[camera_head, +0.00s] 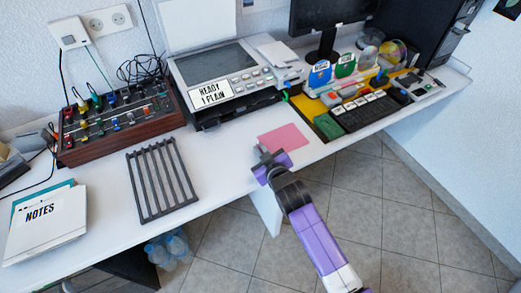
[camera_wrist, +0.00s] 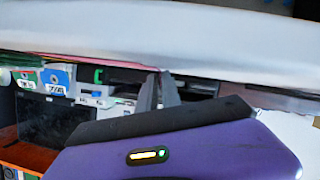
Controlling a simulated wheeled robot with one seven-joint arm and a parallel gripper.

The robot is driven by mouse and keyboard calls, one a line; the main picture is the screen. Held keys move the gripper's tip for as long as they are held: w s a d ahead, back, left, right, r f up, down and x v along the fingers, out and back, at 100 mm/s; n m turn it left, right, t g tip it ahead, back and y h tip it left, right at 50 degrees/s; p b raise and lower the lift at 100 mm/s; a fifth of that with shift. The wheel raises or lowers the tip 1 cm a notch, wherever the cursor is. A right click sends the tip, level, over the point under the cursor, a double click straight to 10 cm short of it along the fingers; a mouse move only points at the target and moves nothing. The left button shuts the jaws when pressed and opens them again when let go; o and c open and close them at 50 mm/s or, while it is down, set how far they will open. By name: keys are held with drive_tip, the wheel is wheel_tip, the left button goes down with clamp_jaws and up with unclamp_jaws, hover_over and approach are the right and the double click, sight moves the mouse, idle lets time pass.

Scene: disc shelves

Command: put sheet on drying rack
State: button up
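The pink sheet (camera_head: 284,138) lies on the white desk near its front edge, to the right of the printer's front. The dark slatted drying rack (camera_head: 160,180) lies on the desk to the left, with no sheet on it. My gripper (camera_head: 263,151) is at the sheet's left edge. In the wrist view my gripper's two dark fingers (camera_wrist: 162,82) are close together, tips by a thin pinkish strip that looks like the sheet (camera_wrist: 110,65). I cannot tell whether they pinch it.
A printer (camera_head: 225,80) labelled "READY 1 PLAIN" stands behind. A knobbed mixer (camera_head: 120,120) is behind the rack, notes (camera_head: 45,222) are at left, and a keyboard (camera_head: 365,110) is at right. Bare desk lies between rack and sheet.

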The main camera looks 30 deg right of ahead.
drive_tip(key=shift+a, duration=0.1)
drive_tip(key=shift+r, duration=0.1)
drive_tip(key=v, duration=1.2)
drive_tip(key=shift+p, duration=0.35)
drive_tip(key=shift+s, duration=0.1)
